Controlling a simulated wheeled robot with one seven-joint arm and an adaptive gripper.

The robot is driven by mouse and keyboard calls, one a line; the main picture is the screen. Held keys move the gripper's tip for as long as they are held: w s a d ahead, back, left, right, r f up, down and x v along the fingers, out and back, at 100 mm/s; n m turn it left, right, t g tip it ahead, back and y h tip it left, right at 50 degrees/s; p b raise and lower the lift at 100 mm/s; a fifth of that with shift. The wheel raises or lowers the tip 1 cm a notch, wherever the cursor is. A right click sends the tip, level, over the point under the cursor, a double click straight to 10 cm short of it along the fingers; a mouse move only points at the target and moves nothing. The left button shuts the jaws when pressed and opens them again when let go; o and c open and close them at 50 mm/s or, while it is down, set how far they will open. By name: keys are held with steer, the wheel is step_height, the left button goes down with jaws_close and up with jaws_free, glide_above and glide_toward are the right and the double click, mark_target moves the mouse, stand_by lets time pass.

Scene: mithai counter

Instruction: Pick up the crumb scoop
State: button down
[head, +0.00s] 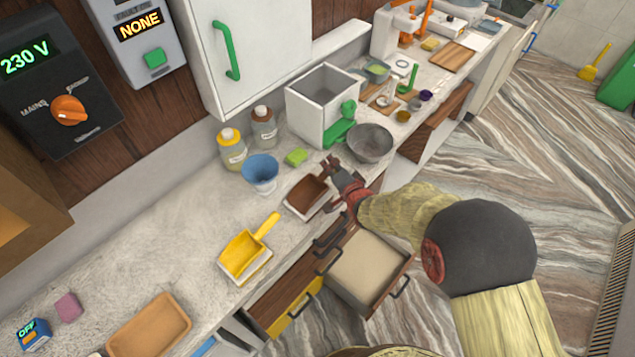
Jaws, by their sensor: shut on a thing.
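A brown scoop (307,194) with a pale front edge is at the counter's front edge, mid-picture. My gripper (336,178) is at its right end and shut on it; the fingers hide the grip point and any handle there. I cannot tell whether the scoop rests on the counter or is slightly raised. A similar yellow scoop (244,254) with a yellow handle lies on the counter to the lower left, apart from my gripper. The picture does not show which of the two is the crumb scoop.
An open drawer (368,266) juts out below my gripper.

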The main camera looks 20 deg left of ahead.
steer(key=shift+r, duration=0.1)
step_height(320, 180, up, 4)
steer(key=shift+s+d+f+p, duration=0.1)
steer(key=shift+f+p, duration=0.05)
steer(key=shift+p, duration=0.25)
steer(key=a+r+p+v, duration=0.2)
steer(key=v, duration=1.4)
steer(key=shift+s+a+r, duration=0.25)
steer(key=shift+s, duration=0.15)
